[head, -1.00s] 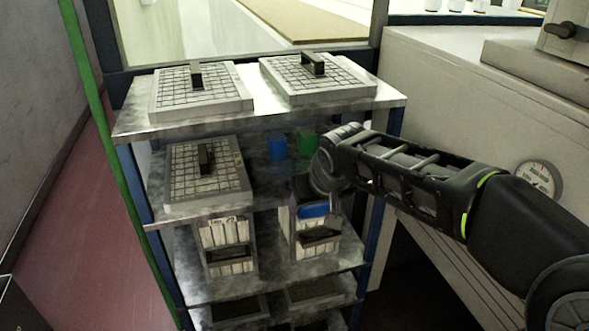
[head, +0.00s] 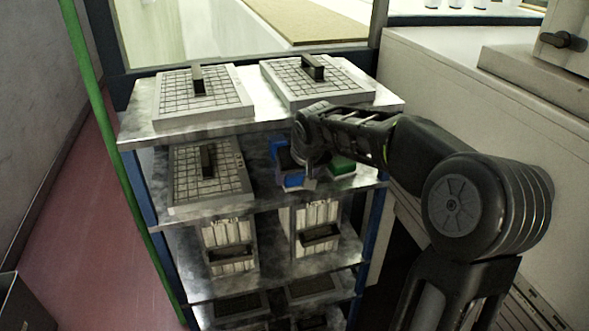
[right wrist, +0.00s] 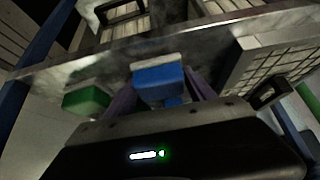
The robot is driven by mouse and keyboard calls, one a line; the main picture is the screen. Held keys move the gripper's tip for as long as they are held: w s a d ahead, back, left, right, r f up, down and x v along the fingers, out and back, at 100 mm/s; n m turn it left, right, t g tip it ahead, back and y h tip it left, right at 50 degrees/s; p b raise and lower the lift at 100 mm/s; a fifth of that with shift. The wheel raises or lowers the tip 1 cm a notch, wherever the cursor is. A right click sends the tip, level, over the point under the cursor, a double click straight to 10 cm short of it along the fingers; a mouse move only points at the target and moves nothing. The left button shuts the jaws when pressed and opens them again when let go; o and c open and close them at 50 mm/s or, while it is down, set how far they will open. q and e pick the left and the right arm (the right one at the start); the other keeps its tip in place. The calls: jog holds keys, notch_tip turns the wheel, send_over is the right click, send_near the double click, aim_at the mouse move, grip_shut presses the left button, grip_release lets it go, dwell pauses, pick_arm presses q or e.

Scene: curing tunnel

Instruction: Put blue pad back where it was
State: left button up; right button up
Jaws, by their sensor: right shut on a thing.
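The blue pad (head: 292,182) is in my right gripper (head: 303,174), over the front right part of the second shelf (head: 255,203). In the right wrist view the pad (right wrist: 158,82), blue with a pale grey strip, sits between the two purple fingers of the gripper (right wrist: 162,92). I cannot tell whether the pad touches the shelf. A green block (head: 342,167) lies just right of it and also shows in the wrist view (right wrist: 88,99). Another blue item (head: 278,148) stands farther back, partly hidden by the gripper. My left gripper is out of view.
Two gridded trays (head: 205,112) with handles stand on the top shelf (head: 180,133), close above my right wrist. Another gridded tray (head: 190,185) fills the left of the second shelf. Slatted boxes (head: 318,250) stand below. A green post (head: 120,190) is left.

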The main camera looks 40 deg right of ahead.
jog(key=shift+w+d, duration=0.25)
jog(key=shift+w, duration=0.55)
jog(key=shift+p, duration=0.45)
jog(key=shift+s, duration=0.15)
jog(key=shift+f, duration=0.1)
jog(key=shift+f+b, duration=0.3)
jog(key=shift+b, duration=0.1)
jog(key=o, duration=1.2)
jog(key=shift+r, duration=0.15)
jog(key=shift+r, duration=0.1)
